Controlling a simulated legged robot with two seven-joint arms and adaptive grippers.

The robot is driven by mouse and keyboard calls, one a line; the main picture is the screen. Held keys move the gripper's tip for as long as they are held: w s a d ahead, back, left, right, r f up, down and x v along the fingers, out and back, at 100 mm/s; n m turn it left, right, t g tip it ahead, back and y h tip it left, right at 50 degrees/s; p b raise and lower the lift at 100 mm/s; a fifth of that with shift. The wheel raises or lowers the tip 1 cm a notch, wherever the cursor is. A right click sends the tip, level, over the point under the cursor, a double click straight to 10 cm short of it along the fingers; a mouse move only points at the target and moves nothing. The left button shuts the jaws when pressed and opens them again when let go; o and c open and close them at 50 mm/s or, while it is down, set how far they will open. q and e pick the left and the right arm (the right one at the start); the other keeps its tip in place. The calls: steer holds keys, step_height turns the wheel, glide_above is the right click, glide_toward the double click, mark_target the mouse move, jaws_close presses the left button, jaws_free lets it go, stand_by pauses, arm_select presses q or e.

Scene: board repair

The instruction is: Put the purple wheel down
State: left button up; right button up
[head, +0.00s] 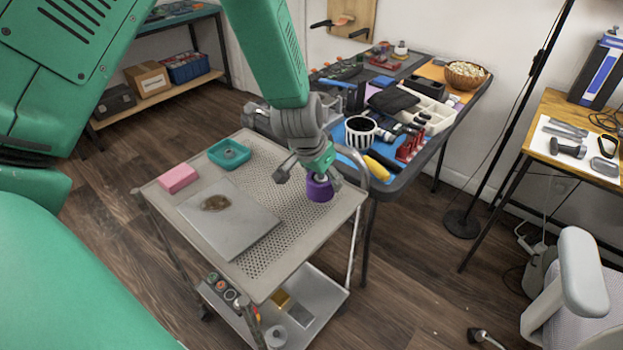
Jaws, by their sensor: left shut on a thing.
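The purple wheel (319,190) is a short purple cylinder, held in my left gripper (310,178) near the right side of the cart top. The gripper is shut on it, and its fingers hide part of the wheel's top and sides. The wheel shows over the perforated part of the metal cart (270,248). I cannot tell whether its underside touches the cart surface or is slightly above it. My right gripper is not in view.
On the cart lie a grey plate (235,235) with a brown stain, a pink block (178,179) and a teal tray (229,154). A cluttered table (398,187) stands close behind the gripper. A chair (570,290) is at lower right.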

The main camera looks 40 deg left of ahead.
mark_target(323, 190)
arm_select(q)
step_height(323, 190, down, 4)
steer(key=shift+s+a+r+b, duration=0.1)
steer(key=shift+r+b, duration=0.05)
steer(key=shift+b, duration=0.2)
steer(key=shift+a+f, duration=0.1)
steer(key=shift+f, duration=0.3)
steer(key=shift+r, duration=0.1)
steer(key=o, duration=1.4)
steer(key=shift+o, duration=0.2)
steer(key=p+v, duration=0.2)
steer(key=v, duration=1)
